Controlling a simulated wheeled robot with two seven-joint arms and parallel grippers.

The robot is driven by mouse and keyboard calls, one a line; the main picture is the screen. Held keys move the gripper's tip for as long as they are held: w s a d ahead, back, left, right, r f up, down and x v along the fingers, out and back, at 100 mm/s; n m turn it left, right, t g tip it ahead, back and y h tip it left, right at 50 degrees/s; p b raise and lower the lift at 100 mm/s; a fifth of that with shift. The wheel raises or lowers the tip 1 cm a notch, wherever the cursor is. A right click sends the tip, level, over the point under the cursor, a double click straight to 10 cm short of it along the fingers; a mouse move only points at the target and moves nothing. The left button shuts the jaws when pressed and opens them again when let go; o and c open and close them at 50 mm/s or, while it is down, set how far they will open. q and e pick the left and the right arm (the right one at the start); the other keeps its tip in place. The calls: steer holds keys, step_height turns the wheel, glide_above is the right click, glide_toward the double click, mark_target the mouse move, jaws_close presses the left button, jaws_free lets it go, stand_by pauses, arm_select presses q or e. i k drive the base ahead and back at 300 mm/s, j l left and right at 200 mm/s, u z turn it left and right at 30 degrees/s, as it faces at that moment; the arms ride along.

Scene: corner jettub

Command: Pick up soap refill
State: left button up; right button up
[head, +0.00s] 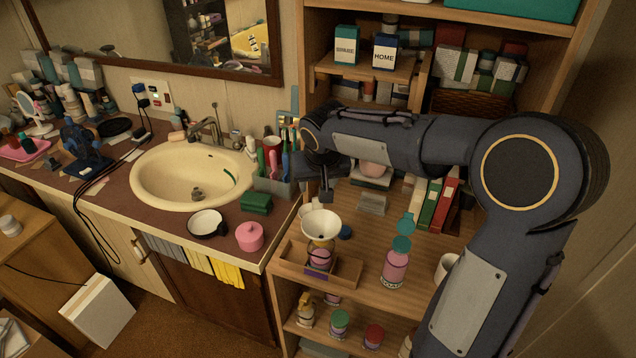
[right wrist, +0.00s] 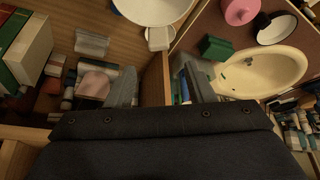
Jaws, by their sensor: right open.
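A pink bottle with a teal cap and a label (head: 396,268), which looks like the soap refill, stands upright on the wooden shelf top; I cannot read its label. Another pink bottle (head: 320,258) sits in a wooden tray under a white funnel (head: 320,224). My right gripper (head: 322,188) points down behind the funnel, left of and farther back than the teal-capped bottle. In the right wrist view its two fingers (right wrist: 158,88) are apart, with the shelf's wooden side edge showing between them and nothing held. My left gripper is not in view.
A clear block (head: 372,204), a pink item on a dish (head: 374,170) and upright books (head: 432,204) stand behind the bottle. A white cup (head: 446,266) is at its right. A cup of toothbrushes (head: 274,180) and a green box (head: 256,203) stand by the sink (head: 190,172).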

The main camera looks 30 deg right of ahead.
mark_target(396, 261)
steer(key=k+j, duration=0.25)
steer(key=k, duration=0.2)
steer(key=k+j, duration=0.25)
steer(key=k, duration=0.25)
